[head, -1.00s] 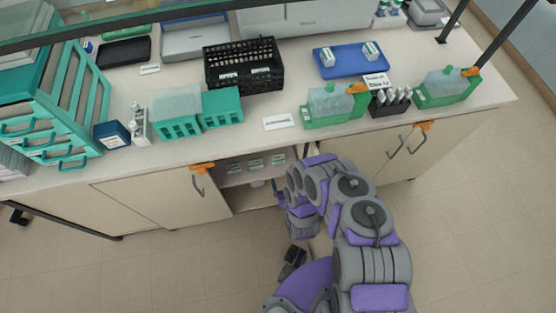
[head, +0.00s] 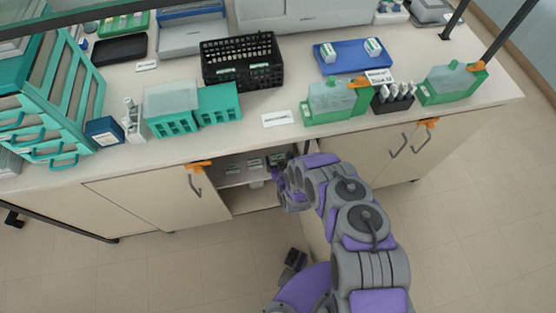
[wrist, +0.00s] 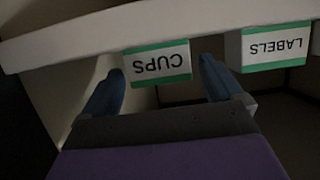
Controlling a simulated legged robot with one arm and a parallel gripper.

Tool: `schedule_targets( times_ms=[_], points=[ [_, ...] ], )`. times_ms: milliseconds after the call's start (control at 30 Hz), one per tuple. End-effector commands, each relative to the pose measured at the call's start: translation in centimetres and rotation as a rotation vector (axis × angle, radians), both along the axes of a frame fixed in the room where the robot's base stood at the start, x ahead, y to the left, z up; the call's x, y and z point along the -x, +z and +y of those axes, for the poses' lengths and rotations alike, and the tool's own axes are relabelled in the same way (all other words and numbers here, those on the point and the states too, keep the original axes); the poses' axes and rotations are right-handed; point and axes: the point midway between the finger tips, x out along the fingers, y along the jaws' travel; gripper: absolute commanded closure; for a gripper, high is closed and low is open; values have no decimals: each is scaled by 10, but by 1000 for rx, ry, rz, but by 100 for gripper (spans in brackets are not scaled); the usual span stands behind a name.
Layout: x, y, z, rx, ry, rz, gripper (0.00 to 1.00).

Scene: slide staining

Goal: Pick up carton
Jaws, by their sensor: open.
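In the wrist view, a white carton with green bands, marked CUPS (wrist: 158,65), appears upside down between my fingertips. A similar LABELS carton (wrist: 275,48) stands to its right, outside the fingers. My gripper (wrist: 162,75) is open, with one blue finger towards each side of the CUPS carton. I cannot tell whether the fingers reach alongside it or touch it. In the head view, small cartons (head: 232,168) sit on a shelf inside the open cabinet below the counter. My gripper (head: 279,178) is at the cabinet opening, partly hidden by my arm.
A pale shelf edge (wrist: 90,38) crosses the wrist view close to the cartons. The counter (head: 290,148) overhangs the cabinet. The counter holds racks, trays and green tanks (head: 330,103).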

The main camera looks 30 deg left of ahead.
Motion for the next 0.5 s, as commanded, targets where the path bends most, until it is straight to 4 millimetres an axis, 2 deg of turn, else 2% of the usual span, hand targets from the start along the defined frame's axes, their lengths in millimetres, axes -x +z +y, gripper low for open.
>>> schedule_targets(
  times_ms=[100, 333, 500],
  points=[
    [-8, -7, 8, 1, 0, -1, 6],
    [-9, -5, 7, 0, 1, 2, 6],
    [-9, -4, 7, -2, 0, 1, 23]
  ],
)
